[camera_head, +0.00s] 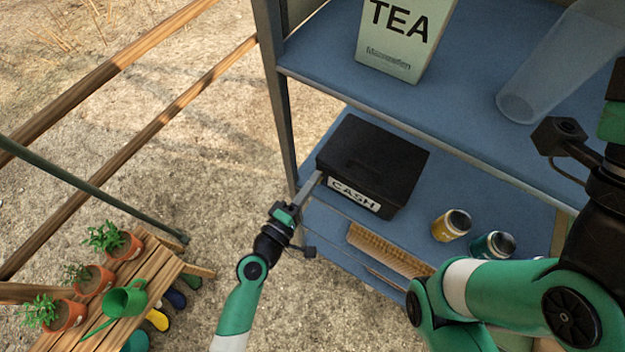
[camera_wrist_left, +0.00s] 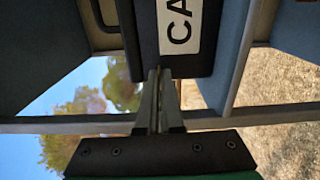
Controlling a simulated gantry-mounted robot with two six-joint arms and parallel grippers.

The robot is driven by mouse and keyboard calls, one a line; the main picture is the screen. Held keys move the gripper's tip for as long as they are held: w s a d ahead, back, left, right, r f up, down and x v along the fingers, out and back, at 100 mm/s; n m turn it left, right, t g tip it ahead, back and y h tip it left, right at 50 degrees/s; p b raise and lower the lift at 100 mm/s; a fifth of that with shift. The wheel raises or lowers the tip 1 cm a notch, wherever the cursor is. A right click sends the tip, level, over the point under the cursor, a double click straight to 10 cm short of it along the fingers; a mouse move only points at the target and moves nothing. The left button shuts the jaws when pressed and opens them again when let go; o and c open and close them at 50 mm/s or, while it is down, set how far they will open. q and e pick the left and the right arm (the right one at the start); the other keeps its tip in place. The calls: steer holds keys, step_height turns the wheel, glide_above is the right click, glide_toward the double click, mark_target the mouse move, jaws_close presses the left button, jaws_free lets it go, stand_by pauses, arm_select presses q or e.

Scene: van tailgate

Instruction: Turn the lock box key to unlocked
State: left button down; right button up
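The lock box is a black box (camera_head: 372,160) with a white CASH label (camera_head: 354,195) on its front, on the lower blue shelf. It also shows in the left wrist view (camera_wrist_left: 150,30) with part of its label (camera_wrist_left: 180,25). My left gripper (camera_head: 317,178) is at the left end of the box's front, beside the label. Its two fingers (camera_wrist_left: 158,72) are close together, with the tips at or very near the box face. The key is not visible; the fingertips cover that spot. My right gripper's body (camera_head: 610,120) is at the right edge, its fingertips out of frame.
The upper shelf (camera_head: 450,110) holds a TEA tin (camera_head: 405,38) and a clear cylinder (camera_head: 550,65). A shelf post (camera_head: 278,90) rises left of the box.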

arm_select(q)
steer(key=c, duration=1.1)
jaws_free()
steer(key=shift+a, duration=0.1)
steer(key=v, duration=1.1)
steer(key=shift+s+a+p, duration=0.1)
steer(key=shift+s+p, duration=0.15)
steer(key=shift+p, duration=0.05)
